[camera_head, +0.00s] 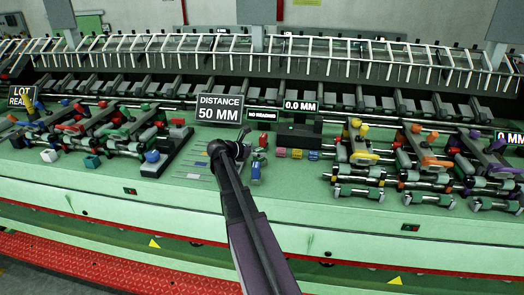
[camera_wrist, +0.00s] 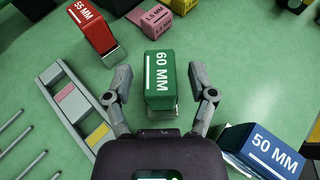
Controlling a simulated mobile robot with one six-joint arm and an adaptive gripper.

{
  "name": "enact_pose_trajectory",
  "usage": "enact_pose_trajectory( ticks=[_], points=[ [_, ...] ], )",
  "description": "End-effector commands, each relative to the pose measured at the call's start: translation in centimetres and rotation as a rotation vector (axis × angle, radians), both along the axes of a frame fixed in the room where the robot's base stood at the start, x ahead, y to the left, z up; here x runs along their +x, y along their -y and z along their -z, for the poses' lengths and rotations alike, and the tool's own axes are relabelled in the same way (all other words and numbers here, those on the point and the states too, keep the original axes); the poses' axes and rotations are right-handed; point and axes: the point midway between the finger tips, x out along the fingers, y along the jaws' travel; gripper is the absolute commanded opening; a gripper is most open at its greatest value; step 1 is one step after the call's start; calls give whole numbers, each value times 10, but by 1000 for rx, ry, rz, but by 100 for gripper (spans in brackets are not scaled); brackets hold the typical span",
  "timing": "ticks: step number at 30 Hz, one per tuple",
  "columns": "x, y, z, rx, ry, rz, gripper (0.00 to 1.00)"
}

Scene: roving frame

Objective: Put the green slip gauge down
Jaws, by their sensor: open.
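The green slip gauge (camera_wrist: 160,85), marked 60 MM, is in the wrist view between the two fingers of my gripper (camera_wrist: 160,92). The fingers are open, with green bench surface showing between each finger and the gauge's sides. The gauge appears to rest on the green bench top (camera_wrist: 225,50). In the head view my gripper (camera_head: 240,150) is low over the bench near its middle, and I cannot make out the green gauge there.
A red 55 MM gauge (camera_wrist: 92,28) lies up left, a blue 50 MM gauge (camera_wrist: 262,148) at lower right. A pink 1.5 MM block (camera_wrist: 157,16) is above. A grey rack (camera_wrist: 75,105) holds small coloured pieces at left. A DISTANCE 50 MM sign (camera_head: 219,108) stands behind.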

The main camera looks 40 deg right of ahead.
Motion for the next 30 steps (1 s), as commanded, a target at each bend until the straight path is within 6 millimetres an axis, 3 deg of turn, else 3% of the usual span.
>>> enact_pose_trajectory(
  ticks=[15,23,30],
  points=[
    [6,-74,-33,0,0,0,72],
    [7,-88,-37,0,1,0,72],
    [7,-89,-37,0,1,0,72]
  ],
)
